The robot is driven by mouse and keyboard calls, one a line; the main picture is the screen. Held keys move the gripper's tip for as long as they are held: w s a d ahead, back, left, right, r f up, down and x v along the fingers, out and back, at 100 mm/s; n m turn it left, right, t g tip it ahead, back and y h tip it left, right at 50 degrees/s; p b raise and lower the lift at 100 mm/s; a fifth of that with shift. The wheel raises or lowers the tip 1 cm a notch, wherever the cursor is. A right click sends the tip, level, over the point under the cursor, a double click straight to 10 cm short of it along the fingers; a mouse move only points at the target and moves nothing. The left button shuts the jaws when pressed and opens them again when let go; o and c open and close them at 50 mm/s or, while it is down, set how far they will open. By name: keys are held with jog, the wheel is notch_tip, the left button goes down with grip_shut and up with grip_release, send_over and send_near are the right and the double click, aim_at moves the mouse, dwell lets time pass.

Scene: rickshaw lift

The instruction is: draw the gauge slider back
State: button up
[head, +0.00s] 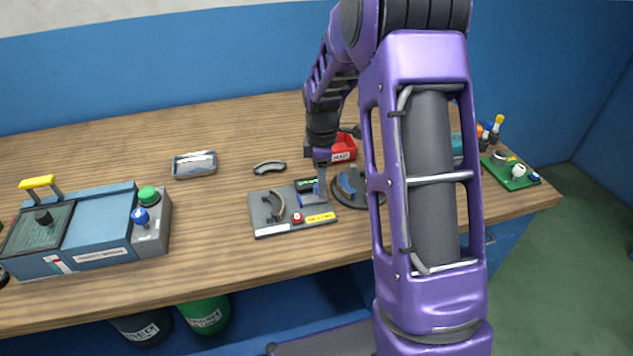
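A grey plate (262,227) lies near the front edge of the table. It carries a dark curved handle, a red button (297,217), a yellow label strip (320,217) and a small dark module with green marks (305,184) at its back. My gripper (320,192) points down over the right part of this plate, beside a small blue piece. It is small and seen edge-on, so its fingers and any contact are unclear. I cannot make out for certain which part is the gauge slider.
A blue machine box (98,225) with green and blue knobs stands at the left. A green board (511,173) is at the right. My arm hides part of the table.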

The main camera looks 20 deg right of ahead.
jog(key=shift+o, duration=1.4)
notch_tip(320, 180, up, 17)
jog(key=p, duration=0.1)
jog(key=shift+r+p, duration=0.2)
jog(key=shift+p, duration=0.1)
